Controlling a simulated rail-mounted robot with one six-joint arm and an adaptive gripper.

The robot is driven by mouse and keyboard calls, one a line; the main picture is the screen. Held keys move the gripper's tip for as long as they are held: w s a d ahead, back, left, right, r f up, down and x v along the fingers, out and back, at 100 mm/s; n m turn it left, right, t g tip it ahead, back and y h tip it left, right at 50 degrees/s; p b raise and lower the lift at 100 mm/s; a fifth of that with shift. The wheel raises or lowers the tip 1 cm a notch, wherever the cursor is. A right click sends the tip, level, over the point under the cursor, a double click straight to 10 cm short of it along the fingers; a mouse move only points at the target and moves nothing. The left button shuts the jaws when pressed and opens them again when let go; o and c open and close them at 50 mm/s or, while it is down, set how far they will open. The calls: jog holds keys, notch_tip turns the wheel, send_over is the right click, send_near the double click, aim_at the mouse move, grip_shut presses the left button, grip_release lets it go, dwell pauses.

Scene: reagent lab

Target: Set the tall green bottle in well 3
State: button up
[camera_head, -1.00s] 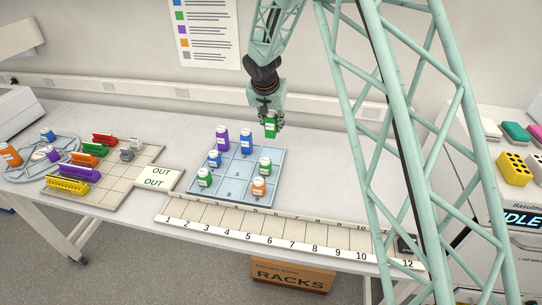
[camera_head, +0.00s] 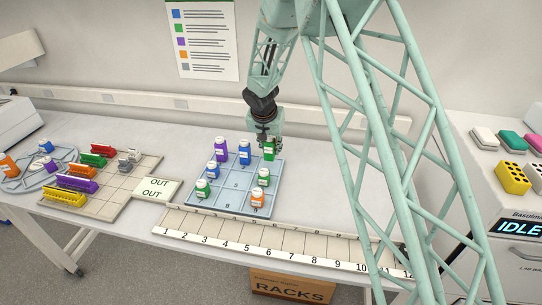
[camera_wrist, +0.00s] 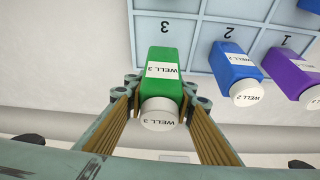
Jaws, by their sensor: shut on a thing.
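The tall green bottle (camera_head: 269,152) with a white cap is upright at the tray's back right cell. In the wrist view this green bottle (camera_wrist: 165,93) carries a "WELL 3" label, and its base overlaps the cell marked 3 (camera_wrist: 166,25). My gripper (camera_head: 267,141) is shut on its upper part from behind; its fingers also flank it in the wrist view (camera_wrist: 160,92). I cannot tell whether the base touches the pale blue tray (camera_head: 235,198). A tall blue bottle (camera_head: 245,152) and a tall purple bottle (camera_head: 221,150) stand left of it in the back row.
Short blue (camera_head: 213,170), green (camera_head: 202,188), another green (camera_head: 263,177) and orange (camera_head: 257,197) bottles occupy other tray cells. A numbered strip (camera_head: 270,243) lies in front. A rack board (camera_head: 125,178) and an OUT sign (camera_head: 156,189) are left. Bare bench lies behind the tray.

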aim_at(269, 140)
jog(key=shift+f, duration=0.1)
jog(key=shift+f, duration=1.8)
jog(key=shift+f+b, duration=0.2)
jog(key=shift+b, duration=0.2)
jog(key=o, duration=0.9)
jog(key=shift+r+p, duration=0.25)
jog(key=shift+p, duration=0.05)
jog(key=shift+r, duration=0.15)
jog(key=shift+v, duration=5.85)
jog(key=shift+r, duration=0.1)
